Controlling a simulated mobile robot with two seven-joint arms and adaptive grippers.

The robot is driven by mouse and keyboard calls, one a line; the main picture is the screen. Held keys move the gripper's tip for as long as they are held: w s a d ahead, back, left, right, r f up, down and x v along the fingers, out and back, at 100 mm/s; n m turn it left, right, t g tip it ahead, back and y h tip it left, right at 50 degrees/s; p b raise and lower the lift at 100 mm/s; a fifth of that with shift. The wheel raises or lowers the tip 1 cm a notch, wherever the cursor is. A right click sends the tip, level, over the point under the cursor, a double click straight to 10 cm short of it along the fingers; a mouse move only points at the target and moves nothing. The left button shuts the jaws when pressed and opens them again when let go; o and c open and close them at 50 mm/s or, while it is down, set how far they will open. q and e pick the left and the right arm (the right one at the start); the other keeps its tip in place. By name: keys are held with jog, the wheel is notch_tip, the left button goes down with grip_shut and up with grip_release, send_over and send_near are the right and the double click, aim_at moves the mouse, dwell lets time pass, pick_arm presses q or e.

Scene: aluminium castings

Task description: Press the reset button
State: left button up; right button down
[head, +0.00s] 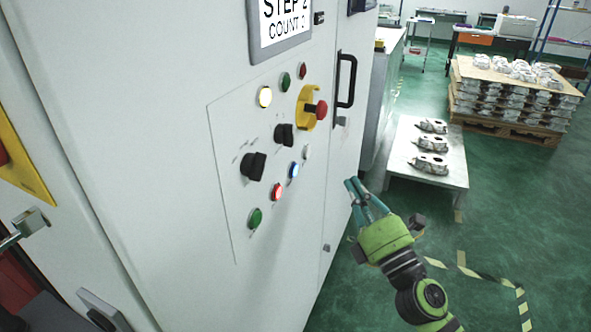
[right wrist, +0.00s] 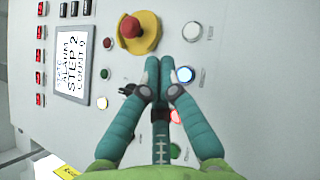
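The control panel (head: 232,200) is on a pale cabinet. Its lower buttons are white (head: 306,152), lit blue (head: 294,170), lit red (head: 277,191) and green (head: 255,218). Their labels are too small to read, so I cannot tell which is reset. My right gripper (head: 357,184) is right of the panel, its fingers close together and empty. In the right wrist view the fingertips (right wrist: 160,64) meet, appearing between the red emergency stop (right wrist: 130,27) and the blue button (right wrist: 185,74), in front of the panel. The white button (right wrist: 192,31) shows clearly; the red one is partly covered. My left gripper is not in view.
The emergency stop (head: 321,110) with its yellow shroud (head: 306,97) and two black selectors (head: 284,134) protrude from the panel. A black door handle (head: 346,80) is to the right. A low table (head: 400,160) with castings stands behind.

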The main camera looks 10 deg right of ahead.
jog(key=w+a, duration=0.4)
jog(key=a, duration=0.3)
jog(key=shift+w, duration=0.35)
jog(key=shift+w+a, duration=0.1)
jog(key=shift+a, duration=0.05)
dwell(1.1)
jog(key=shift+w+a, duration=0.15)
jog(key=shift+a, duration=0.05)
jog(key=shift+w+a, duration=0.2)
jog(key=shift+a, duration=0.15)
dwell(0.7)
dwell(0.4)
jog(key=shift+s+d, duration=0.45)
jog(key=shift+d, duration=0.25)
jog(key=s+d, duration=0.1)
jog(key=d, duration=0.1)
jog(key=s+d, duration=0.1)
jog(key=d, duration=0.1)
jog(key=shift+s, duration=0.4)
